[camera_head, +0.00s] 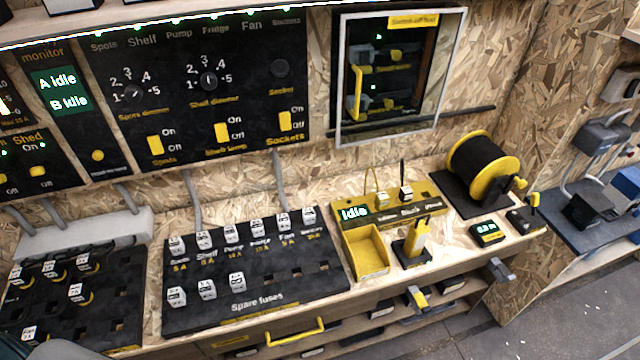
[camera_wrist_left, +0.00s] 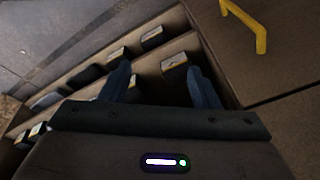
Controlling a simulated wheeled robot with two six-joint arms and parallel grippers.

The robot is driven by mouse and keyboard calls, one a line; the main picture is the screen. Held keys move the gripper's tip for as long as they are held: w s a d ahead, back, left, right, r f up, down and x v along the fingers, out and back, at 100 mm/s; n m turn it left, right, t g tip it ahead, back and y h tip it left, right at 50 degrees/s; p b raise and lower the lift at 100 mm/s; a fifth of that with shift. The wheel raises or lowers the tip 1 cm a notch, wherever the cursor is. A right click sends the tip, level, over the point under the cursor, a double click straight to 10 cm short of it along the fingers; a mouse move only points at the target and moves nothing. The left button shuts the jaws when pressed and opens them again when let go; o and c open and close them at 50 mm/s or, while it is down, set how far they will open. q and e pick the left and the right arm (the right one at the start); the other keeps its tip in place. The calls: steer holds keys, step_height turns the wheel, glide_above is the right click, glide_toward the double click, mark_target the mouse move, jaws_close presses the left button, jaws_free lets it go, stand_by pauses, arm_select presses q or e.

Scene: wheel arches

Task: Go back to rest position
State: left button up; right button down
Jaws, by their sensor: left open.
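My left gripper (camera_wrist_left: 160,85) shows in the left wrist view with its two dark blue fingers apart and nothing between them. Beyond the fingers are open shelves under the bench, with small dark boxes in them; one box (camera_wrist_left: 174,63) lies in line with the gap. I cannot tell how far away it is. In the head view neither gripper shows; only a grey rounded piece, perhaps part of my left arm, enters at the bottom left corner. My right gripper is in neither view.
The bench holds a spare fuse board (camera_head: 250,284), a yellow tray (camera_head: 366,252) and a cable reel (camera_head: 482,165). A yellow drawer handle (camera_head: 295,333) sticks out at the front; it also shows in the wrist view (camera_wrist_left: 246,26). Open floor (camera_head: 590,310) lies at the lower right.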

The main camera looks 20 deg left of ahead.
arm_select(q)
steer(key=s+a+f+g, duration=0.1)
steer(key=s+f, duration=1.6)
steer(key=shift+s, duration=0.35)
